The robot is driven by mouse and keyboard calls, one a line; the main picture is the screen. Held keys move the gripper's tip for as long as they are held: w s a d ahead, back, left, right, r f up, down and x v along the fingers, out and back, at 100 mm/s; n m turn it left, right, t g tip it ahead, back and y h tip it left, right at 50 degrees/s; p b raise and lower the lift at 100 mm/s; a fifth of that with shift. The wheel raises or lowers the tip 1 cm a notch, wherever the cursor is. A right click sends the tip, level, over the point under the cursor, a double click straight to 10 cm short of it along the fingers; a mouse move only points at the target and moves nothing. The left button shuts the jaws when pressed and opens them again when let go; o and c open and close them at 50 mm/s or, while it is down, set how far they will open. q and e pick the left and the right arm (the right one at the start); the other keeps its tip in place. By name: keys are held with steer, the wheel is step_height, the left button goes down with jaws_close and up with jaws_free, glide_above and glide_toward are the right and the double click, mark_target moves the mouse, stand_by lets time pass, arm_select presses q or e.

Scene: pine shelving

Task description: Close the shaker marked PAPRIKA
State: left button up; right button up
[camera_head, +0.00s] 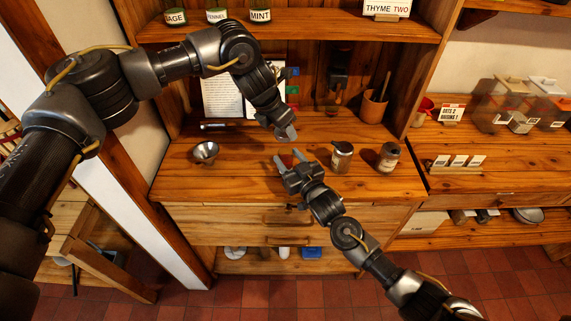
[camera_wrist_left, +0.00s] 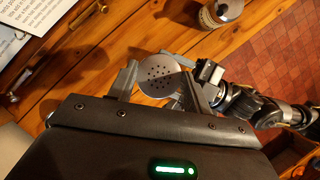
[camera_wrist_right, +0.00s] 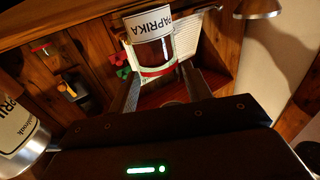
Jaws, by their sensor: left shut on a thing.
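A grey perforated metal lid (camera_wrist_left: 160,76) sits between the fingers of my left gripper (camera_head: 284,134) in the left wrist view, and the jaws are shut on it. My left gripper is above the counter, just behind my right gripper (camera_head: 289,159). A glass shaker (camera_head: 341,158) with a dark top stands on the counter to the right.
A second jar (camera_head: 388,157) stands right of the glass shaker. A metal funnel (camera_head: 205,152) is on the counter at left. A wooden pot (camera_head: 373,108) with a utensil stands behind the jars. The counter's front edge runs below my right gripper.

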mark_target(284, 140)
jaws_close()
arm_select(q)
steer(key=shift+w+d+f, duration=0.1)
steer(key=shift+f, duration=2.3)
steer(key=shift+f, duration=0.9)
steer(key=shift+f, duration=0.15)
steer(key=shift+f, duration=0.2)
